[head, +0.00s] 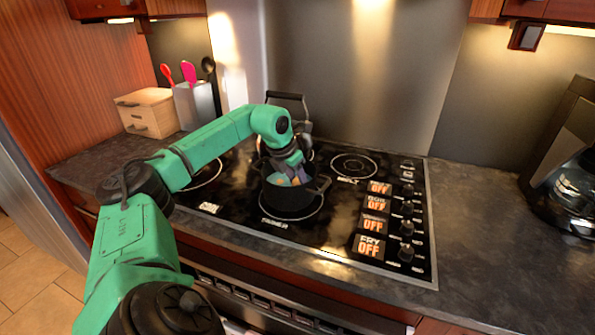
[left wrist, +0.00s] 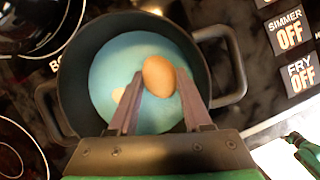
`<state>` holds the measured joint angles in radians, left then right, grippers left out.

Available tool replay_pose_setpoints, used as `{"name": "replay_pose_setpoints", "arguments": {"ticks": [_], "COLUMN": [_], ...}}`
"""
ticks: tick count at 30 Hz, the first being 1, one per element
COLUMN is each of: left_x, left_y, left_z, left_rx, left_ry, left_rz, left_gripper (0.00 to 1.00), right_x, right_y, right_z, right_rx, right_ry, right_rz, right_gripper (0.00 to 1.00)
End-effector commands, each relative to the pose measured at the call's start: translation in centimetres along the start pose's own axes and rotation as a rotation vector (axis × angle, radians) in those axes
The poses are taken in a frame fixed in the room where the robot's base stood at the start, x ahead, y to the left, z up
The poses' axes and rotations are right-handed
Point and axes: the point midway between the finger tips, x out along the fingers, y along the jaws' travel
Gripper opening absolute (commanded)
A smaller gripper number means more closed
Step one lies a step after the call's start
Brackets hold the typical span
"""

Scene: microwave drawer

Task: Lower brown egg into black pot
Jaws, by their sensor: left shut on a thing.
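The black pot (head: 290,205) stands on the front burner of the stove and holds blue-tinted water. In the left wrist view, the pot (left wrist: 73,85) is seen from above with its two side handles. My left gripper (left wrist: 156,82) points down into the pot's opening, its fingers shut on the brown egg (left wrist: 158,74). The egg is inside the pot's outline, over or at the water; its exact height is unclear. A pale shape shows beside the left finger, too covered to identify. In the head view my left gripper (head: 296,176) partly hides the pot's inside. My right gripper is not in view.
A dark kettle (head: 287,100) stands just behind the pot. Stove knobs (head: 407,228) and "OFF" displays (head: 371,224) are to the right. A coffee maker (head: 570,160) stands at far right, a utensil holder (head: 195,104) at back left. The right counter (head: 475,230) has free room.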

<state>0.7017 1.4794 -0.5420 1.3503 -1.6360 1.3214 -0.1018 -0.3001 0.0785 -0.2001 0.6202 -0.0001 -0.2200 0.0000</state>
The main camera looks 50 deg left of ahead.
Motion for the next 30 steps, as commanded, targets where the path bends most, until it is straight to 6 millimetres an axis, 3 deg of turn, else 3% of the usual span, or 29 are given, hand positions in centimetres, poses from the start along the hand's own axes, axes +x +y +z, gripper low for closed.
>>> {"name": "replay_pose_setpoints", "arguments": {"ticks": [27, 28, 30], "left_x": [0.96, 0.96, 0.96], "left_y": [0.00, 0.00, -0.03], "left_z": [-0.41, -0.41, -0.40], "left_rx": [0.000, 0.000, 0.000], "left_ry": [0.000, 0.000, 0.000], "left_rz": [0.000, 0.000, -0.001], "left_gripper": [0.30, 0.60, 0.84], "right_x": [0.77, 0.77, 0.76], "right_y": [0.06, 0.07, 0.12], "right_z": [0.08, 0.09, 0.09], "right_rx": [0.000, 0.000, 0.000], "right_ry": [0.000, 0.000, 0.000], "right_rz": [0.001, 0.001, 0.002], "right_gripper": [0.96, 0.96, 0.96]}}
